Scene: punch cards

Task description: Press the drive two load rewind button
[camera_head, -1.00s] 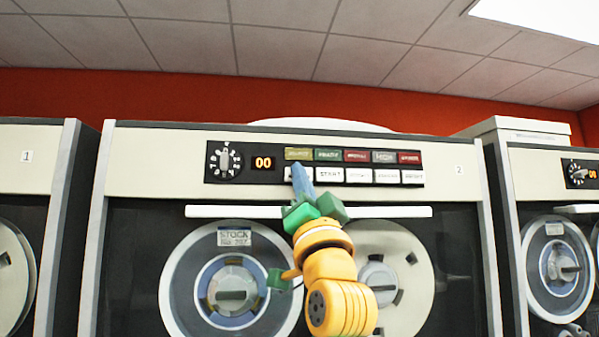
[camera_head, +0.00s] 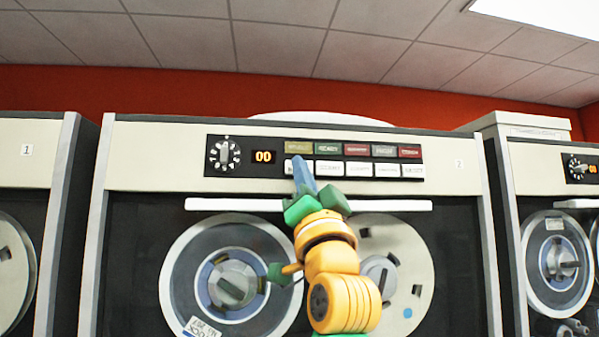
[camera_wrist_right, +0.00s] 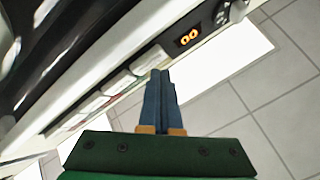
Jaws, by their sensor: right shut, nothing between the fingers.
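Drive two is the middle cabinet, marked 2 (camera_head: 459,163). Its dark control panel (camera_head: 217,184) has a row of white buttons below a row of coloured indicators. The leftmost white button (camera_head: 289,171) is partly covered by the blue fingers; its lettering is unreadable, so I cannot confirm it is load rewind. My right gripper (camera_head: 299,160) is shut and empty, its fingertips in front of that button's upper edge. I cannot tell whether they touch it. In the right wrist view, the closed blue fingers (camera_wrist_right: 160,75) reach the button strip (camera_wrist_right: 118,82). My left gripper is out of view.
A dial (camera_head: 224,155) and an orange display (camera_head: 263,157) sit left of the buttons. A white bar (camera_head: 240,205) runs below the panel, above the two reels (camera_head: 185,265). Cabinets stand close on both sides.

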